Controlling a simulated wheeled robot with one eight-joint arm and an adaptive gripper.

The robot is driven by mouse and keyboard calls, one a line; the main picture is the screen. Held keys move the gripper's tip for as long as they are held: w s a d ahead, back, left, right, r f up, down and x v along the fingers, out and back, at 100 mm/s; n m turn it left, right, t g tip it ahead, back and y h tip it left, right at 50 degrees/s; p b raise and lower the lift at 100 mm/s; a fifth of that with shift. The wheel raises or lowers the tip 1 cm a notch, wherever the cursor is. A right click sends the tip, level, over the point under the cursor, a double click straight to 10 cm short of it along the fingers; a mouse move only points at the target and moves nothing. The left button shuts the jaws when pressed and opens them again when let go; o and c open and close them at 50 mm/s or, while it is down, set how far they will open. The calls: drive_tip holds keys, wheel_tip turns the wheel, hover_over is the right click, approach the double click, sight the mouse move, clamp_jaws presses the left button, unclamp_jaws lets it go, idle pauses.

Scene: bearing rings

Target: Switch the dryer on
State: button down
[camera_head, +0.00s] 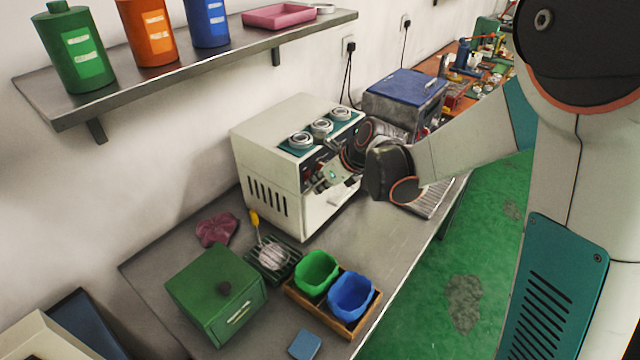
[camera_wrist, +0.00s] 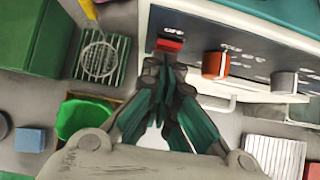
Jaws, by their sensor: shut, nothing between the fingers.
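The dryer looks to be the cream box-shaped machine (camera_head: 265,150) on the steel bench, with a dark control panel on its front. In the wrist view its front carries a small red rocker switch (camera_wrist: 170,45), a red knob (camera_wrist: 214,66) and a grey knob (camera_wrist: 284,82). My gripper (camera_head: 322,180) is at the panel, with its fingers together and empty. In the wrist view my gripper's fingertips (camera_wrist: 168,62) are right by the red switch; I cannot tell whether they touch it. My arm and gripper hide part of the panel in the head view.
Three metal rings (camera_head: 322,127) sit on top of the dryer. A blue-topped machine (camera_head: 405,95) stands behind it. In front are a green box (camera_head: 215,290), a rack with a yellow-handled strainer (camera_head: 272,252), and a wooden tray (camera_head: 325,316) with green and blue bowls. A shelf (camera_head: 190,60) hangs above.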

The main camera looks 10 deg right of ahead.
drive_tip(key=shift+r+p, duration=0.55)
drive_tip(key=shift+r, duration=0.35)
